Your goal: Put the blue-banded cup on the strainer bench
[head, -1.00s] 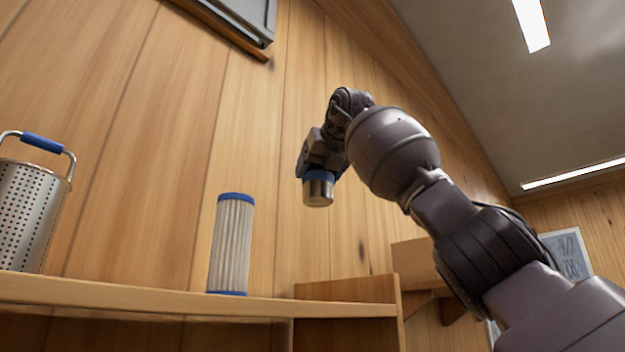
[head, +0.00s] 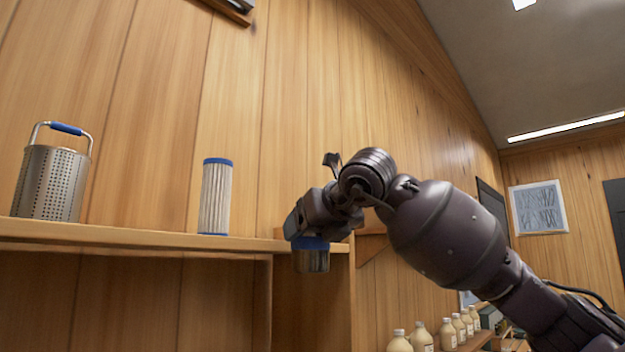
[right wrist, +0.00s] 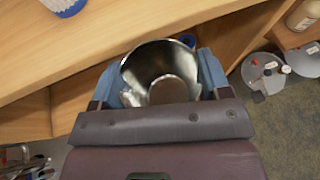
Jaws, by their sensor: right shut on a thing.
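My right gripper (head: 311,240) is shut on a metal cup (head: 311,261) with a blue band. The cup hangs below the fingers and overlaps the right end of a wooden bench top (head: 140,234) in the head view. In the right wrist view the shiny open cup (right wrist: 148,62) sits between the blue fingers, in front of the wooden edge (right wrist: 95,72). I cannot tell if it touches the wood. A perforated metal strainer basket (head: 50,183) with a blue handle grip stands on the bench top at the left. My left gripper is out of view.
A white pleated filter (head: 215,198) with blue ends stands on the same top, between basket and cup. Several cream bottles (head: 447,334) stand lower right. Grey round items (right wrist: 264,73) lie low at right in the wrist view. The top between basket and filter is clear.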

